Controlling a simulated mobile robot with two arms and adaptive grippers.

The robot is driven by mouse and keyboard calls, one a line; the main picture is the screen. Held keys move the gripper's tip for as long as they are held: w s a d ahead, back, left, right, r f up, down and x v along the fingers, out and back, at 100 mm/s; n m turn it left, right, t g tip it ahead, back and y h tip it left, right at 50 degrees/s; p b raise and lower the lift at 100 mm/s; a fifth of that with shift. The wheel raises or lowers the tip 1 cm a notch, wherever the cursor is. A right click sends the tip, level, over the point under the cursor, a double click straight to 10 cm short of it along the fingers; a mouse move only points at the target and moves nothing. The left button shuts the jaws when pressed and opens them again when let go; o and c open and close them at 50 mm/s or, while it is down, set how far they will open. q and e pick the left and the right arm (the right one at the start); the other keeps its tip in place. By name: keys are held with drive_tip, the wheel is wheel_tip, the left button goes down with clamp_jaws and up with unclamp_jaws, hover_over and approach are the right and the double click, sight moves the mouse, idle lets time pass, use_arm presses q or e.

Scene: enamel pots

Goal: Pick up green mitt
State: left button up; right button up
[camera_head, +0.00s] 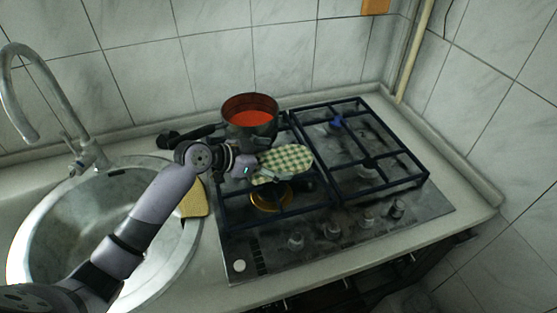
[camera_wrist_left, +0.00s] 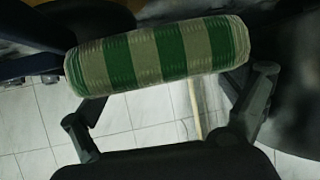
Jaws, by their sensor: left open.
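The green mitt (camera_head: 287,163) has a green and cream check pattern. In the head view it is over the left half of the stove, in front of the pot. My left gripper (camera_head: 245,166) is open at the mitt's left end. In the left wrist view the mitt (camera_wrist_left: 160,55) shows as a green-and-beige striped roll across the top, spanning most of the gap between the fingers of my left gripper (camera_wrist_left: 168,105). I cannot tell whether the fingers touch it. My right gripper is in neither view.
A dark pot (camera_head: 250,128) with a red inside stands behind the mitt. The stove (camera_head: 407,213) has raised dark grates and front knobs. A yellow cloth or sponge (camera_head: 196,202) lies between the stove and the round sink (camera_head: 38,262). A tall faucet (camera_head: 38,82) rises at left. Tiled walls close off the back and right.

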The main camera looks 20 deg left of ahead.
use_arm(q)
drive_tip(key=c, duration=0.9)
drive_tip(key=shift+c, duration=0.4)
drive_tip(key=shift+r, duration=0.15)
